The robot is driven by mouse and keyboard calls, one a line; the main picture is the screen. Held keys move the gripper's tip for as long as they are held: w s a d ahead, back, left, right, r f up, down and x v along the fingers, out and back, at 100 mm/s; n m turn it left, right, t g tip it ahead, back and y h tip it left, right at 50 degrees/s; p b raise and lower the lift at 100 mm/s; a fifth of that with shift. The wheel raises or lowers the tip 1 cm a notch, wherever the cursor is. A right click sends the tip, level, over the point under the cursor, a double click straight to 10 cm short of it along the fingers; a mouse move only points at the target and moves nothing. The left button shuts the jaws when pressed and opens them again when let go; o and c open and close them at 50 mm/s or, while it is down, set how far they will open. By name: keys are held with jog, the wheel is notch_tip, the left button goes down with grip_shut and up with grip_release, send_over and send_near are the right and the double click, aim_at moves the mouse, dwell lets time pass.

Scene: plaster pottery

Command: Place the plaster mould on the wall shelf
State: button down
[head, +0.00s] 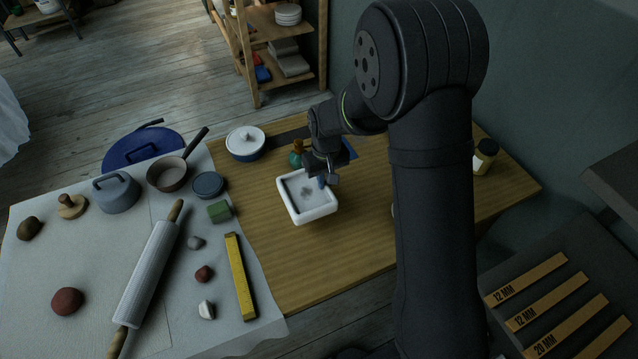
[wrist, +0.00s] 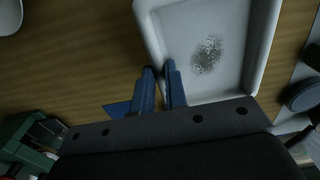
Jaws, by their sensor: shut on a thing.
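The plaster mould (head: 316,213) is a white, square, shallow tray with rounded corners and a grey speckled patch inside. It is over the wooden table, and I cannot tell whether it touches the top. My gripper (head: 323,181) is at its far right rim, shut with the mould's wall between its blue fingers. In the wrist view my gripper (wrist: 160,84) pinches the wall of the mould (wrist: 220,85), one finger inside and one outside. A dark ledge (head: 615,182) juts out at the right edge, perhaps the wall shelf; its top looks bare.
The wooden table (head: 330,275) is clear in front of the mould. A green bottle (head: 297,155) and a lidded blue pot (head: 246,143) stand close behind it. A rolling pin (head: 150,270) and several tools lie on the cloth at left.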

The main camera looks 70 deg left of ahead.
jog(key=w+d+r, duration=0.6)
jog(key=w, duration=0.1)
jog(key=shift+w+d, duration=0.15)
jog(key=shift+w, duration=0.2)
jog(key=w+d+r+m, duration=0.5)
jog(key=w+r, duration=0.6)
jog(key=w, duration=0.1)
jog(key=w+d+r+m, duration=0.5)
jog(key=w+d+r, duration=0.1)
jog(key=w+r, duration=0.6)
jog(key=shift+w, duration=0.5)
jog(key=shift+a+f, duration=0.1)
jog(key=n, duration=1)
send_over(317, 186)
jog(key=w+d, duration=0.7)
jog(key=w, duration=0.2)
notch_tip(317, 186, down, 22)
jog(key=s+a+f, duration=0.2)
jog(key=s, duration=0.1)
jog(key=s+a+f, duration=0.2)
jog(key=s+f, duration=0.1)
jog(key=s+a+f, duration=0.2)
jog(key=s+a, duration=0.1)
jog(key=shift+f, duration=2.2)
